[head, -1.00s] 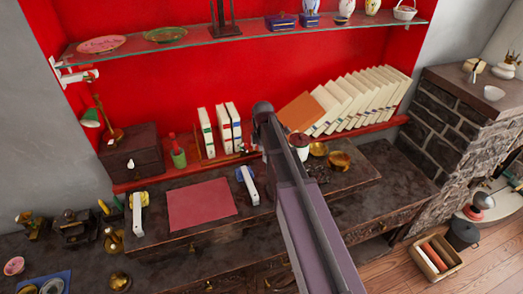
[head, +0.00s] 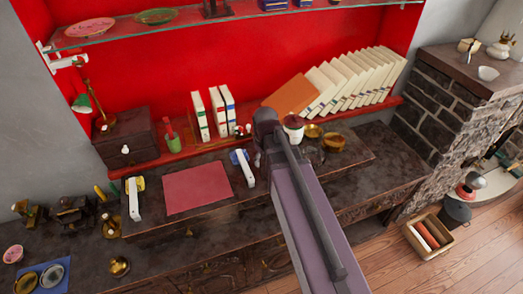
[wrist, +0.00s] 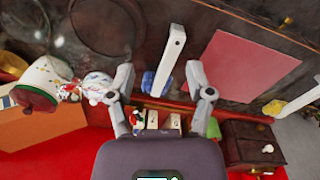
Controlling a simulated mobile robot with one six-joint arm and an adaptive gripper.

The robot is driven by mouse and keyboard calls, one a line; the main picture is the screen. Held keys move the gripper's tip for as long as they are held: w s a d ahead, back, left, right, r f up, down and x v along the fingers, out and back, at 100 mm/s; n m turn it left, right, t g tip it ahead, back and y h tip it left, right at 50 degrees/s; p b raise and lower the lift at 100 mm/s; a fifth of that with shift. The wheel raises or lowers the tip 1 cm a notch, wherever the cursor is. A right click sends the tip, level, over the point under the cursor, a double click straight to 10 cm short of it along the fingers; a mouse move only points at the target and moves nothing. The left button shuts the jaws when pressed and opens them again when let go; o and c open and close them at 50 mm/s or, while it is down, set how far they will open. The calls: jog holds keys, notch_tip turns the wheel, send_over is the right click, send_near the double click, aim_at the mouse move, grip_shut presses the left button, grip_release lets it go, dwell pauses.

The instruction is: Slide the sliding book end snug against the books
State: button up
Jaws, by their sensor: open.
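Several upright white books (head: 214,114) stand on the red shelf in the head view. Their tops (wrist: 158,119) show beyond my fingers in the wrist view. A thin brown upright piece (head: 190,133) at their left side may be a book end; I cannot tell which piece slides. A small red-and-white figure (head: 241,130) is at their right. My gripper (wrist: 160,76) is open, with nothing between its fingers; the arm hides it in the head view. It hangs above the desk in front of the shelf, apart from the books.
Leaning books and an orange book (head: 291,95) fill the shelf's right. A white pot with a dark red lid (head: 293,128) stands close to my arm. A green cup (head: 173,143) and wooden box (head: 127,142) are at left. A white bar (wrist: 172,60) lies below my fingers.

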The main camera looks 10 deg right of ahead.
jog(key=s+f+m+b, duration=0.5)
jog(key=s+f+b, duration=0.2)
jog(key=f+b, duration=0.3)
jog(key=shift+s+g, duration=0.25)
jog(key=shift+g, duration=0.05)
jog(key=shift+c, duration=0.7)
